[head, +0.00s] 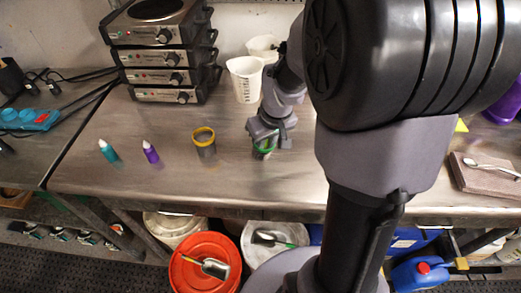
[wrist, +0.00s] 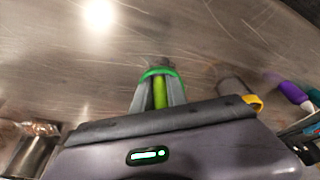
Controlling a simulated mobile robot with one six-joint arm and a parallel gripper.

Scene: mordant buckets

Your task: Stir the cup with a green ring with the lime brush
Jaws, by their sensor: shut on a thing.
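The cup with a green ring (head: 262,149) stands on the steel table, mostly hidden behind my gripper in the head view. It also shows in the wrist view, where its green rim (wrist: 158,72) lies just beyond my fingertips. My gripper (wrist: 158,95) is shut on the lime brush (wrist: 159,92), whose lime handle runs between the two fingers toward the cup. In the head view my gripper (head: 270,133) is right above the cup. The brush's lower end is hidden; it appears to be inside the cup, but I cannot see its depth.
A cup with a yellow ring (head: 204,143) stands to the left, with a purple bottle (head: 150,152) and a teal bottle (head: 109,152) farther left. White beakers (head: 245,80) and stacked hot plates (head: 165,60) stand behind. A spoon lies on a brown block (head: 487,183) at right.

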